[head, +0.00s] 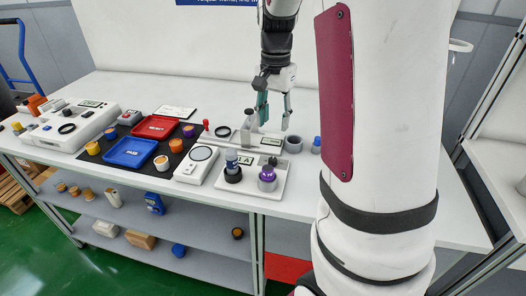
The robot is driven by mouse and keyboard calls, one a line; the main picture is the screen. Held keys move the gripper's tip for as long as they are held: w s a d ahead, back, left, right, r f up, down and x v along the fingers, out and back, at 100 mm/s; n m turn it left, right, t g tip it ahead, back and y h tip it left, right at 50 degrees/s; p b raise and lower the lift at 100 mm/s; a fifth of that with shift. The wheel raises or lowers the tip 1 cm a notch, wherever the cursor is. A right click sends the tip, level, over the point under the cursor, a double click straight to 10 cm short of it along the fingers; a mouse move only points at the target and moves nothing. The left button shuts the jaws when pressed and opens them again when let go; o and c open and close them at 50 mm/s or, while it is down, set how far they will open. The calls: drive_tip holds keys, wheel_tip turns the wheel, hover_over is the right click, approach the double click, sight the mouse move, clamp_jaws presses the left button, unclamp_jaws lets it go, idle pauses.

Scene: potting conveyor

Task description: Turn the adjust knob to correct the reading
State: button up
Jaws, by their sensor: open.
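My gripper (274,122) hangs fingers-down over the back right part of the white bench, open with nothing seen between its fingers. Just below and behind its fingers are a light-coloured fixture (238,140) with an upright post and a small display (271,141). The adjust knob cannot be singled out at this size, and any reading is too small to make out. A white instrument (75,131) with a dark round part on top and a small display stands at the far left of the bench, well away from my gripper.
A red tray (155,127) and a blue tray (131,152) lie on a black mat among small orange and purple-topped parts. The bench's right end is mostly clear.

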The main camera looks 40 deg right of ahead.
sight(273, 159)
wheel_tip(273, 159, down, 13)
drive_tip(key=shift+s+r+b, duration=0.1)
drive_tip(key=shift+r+b, duration=0.05)
drive_tip(key=shift+b, duration=0.65)
clamp_jaws()
